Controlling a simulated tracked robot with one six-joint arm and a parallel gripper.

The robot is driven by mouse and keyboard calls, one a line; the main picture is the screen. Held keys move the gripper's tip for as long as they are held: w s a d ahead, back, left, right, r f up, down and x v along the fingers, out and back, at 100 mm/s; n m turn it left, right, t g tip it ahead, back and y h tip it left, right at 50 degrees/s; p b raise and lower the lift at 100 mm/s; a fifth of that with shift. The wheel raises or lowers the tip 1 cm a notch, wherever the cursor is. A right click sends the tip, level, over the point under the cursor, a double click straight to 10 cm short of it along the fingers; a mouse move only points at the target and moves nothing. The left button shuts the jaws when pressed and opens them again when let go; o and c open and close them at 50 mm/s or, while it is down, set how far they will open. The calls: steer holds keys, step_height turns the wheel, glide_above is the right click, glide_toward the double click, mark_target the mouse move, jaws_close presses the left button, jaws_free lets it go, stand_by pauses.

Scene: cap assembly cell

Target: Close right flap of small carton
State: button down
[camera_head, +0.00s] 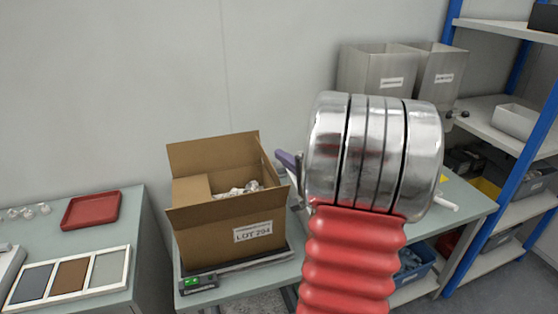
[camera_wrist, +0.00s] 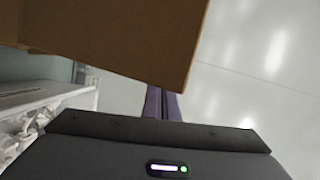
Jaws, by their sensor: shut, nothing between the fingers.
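The small carton (camera_head: 205,245) stands open on a scale at the table's left part, labelled LOT 294. Its back flap (camera_head: 213,152) stands up, its left flap (camera_head: 190,190) lies folded inward, and its front flap (camera_head: 225,206) slants outward. On the right side, a narrow strip of cardboard, seen nearly edge-on, seems to be the right flap (camera_head: 268,165). My gripper (camera_head: 287,160) is just right of it, mostly hidden by my arm. In the wrist view, my purple fingers (camera_wrist: 162,104) are together and empty; cardboard (camera_wrist: 120,35) covers the upper left, partly hiding the tips. Contact is unclear.
Whitish items (camera_head: 240,189) lie inside the carton. The scale (camera_head: 200,283) shows a green display. Two grey bins (camera_head: 375,68) stand behind my arm, and blue-posted shelving (camera_head: 510,75) is at right. A side table with a red tray (camera_head: 90,209) is at left.

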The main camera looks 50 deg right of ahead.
steer(key=d+v, duration=0.1)
steer(key=v, duration=0.9)
steer(key=shift+s+d+r, duration=0.3)
steer(key=shift+s+r, duration=0.05)
steer(key=shift+s, duration=0.2)
steer(key=c, duration=2.5)
jaws_free()
